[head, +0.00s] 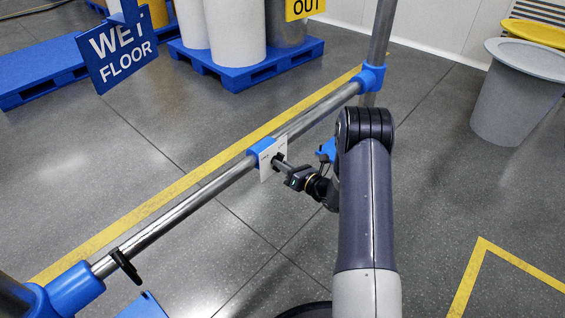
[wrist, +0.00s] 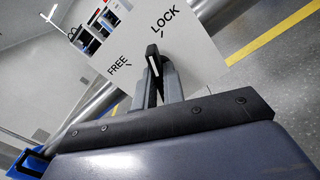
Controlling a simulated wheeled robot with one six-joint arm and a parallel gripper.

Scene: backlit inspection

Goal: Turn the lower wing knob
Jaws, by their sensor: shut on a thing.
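The wing knob (wrist: 152,51) is black with a pale line on it. It stands on a white plate (wrist: 188,38) lettered FREE and LOCK, and the knob sits between the two words. In the head view the white plate (head: 266,169) hangs at a blue collar (head: 261,149) on the metal rail. My gripper (head: 281,162) reaches the plate from the right. In the wrist view my gripper (wrist: 155,82) is shut on the wing knob, with a finger on each side. The fingers partly hide the knob's base.
The metal rail (head: 187,205) runs diagonally across the head view, with a black fitting (head: 125,266) near its lower end. A post (head: 379,40) rises behind my arm. A WET FLOOR sign (head: 119,50) hangs at upper left. A grey bin (head: 517,95) stands at right. Open floor lies below.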

